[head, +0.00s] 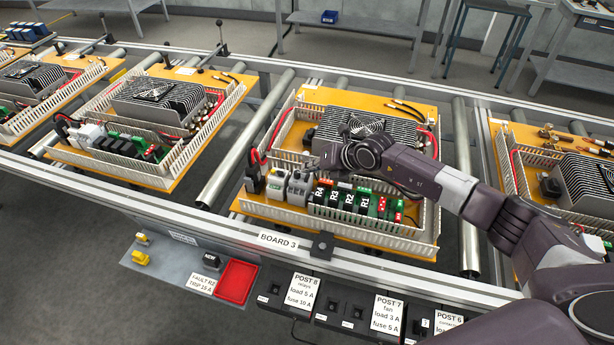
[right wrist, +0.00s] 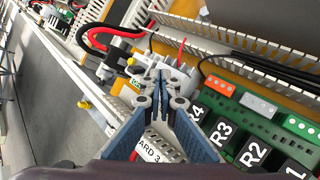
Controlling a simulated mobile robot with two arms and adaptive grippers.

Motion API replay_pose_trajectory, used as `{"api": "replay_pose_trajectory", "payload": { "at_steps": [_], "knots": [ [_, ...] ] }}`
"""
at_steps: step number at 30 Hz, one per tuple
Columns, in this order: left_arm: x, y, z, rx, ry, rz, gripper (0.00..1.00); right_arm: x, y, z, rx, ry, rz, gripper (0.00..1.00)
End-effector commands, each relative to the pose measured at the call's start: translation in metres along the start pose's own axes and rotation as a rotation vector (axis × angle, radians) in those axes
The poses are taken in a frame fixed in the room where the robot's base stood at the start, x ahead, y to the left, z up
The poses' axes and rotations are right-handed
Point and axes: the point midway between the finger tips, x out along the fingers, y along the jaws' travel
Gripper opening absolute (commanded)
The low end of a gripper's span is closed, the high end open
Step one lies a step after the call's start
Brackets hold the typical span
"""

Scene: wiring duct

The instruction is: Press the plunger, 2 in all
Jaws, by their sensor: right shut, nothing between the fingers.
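My right gripper (head: 322,160) reaches in from the right over the board (head: 420,262) behind the BOARD 3 label. In the right wrist view my right gripper (right wrist: 160,78) has its fingertips together and empty. They appear in front of a white block with red and black wires (right wrist: 180,78); I cannot tell whether they touch it. No part is clearly marked as a plunger. A black square part with a round centre (head: 322,245) sits on the front rail beside the BOARD 3 label (head: 278,241). My left gripper is not in view.
Relays labelled R1 to R4 (head: 341,195) stand in a row beside grey blocks (head: 299,186). A finned heatsink (head: 397,130) lies behind my gripper. White slotted duct walls (head: 360,224) edge the board. A red tray (head: 237,281) lies on the front shelf.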

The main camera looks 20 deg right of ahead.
Motion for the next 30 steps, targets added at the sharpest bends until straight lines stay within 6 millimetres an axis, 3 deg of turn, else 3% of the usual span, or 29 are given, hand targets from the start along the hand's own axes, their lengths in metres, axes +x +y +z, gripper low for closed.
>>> {"api": "replay_pose_trajectory", "payload": {
  "at_steps": [30],
  "knots": [
    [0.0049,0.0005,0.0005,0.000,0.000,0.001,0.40,0.0063,-0.0046,-0.0046,0.000,0.000,0.000,0.00]
  ]
}}
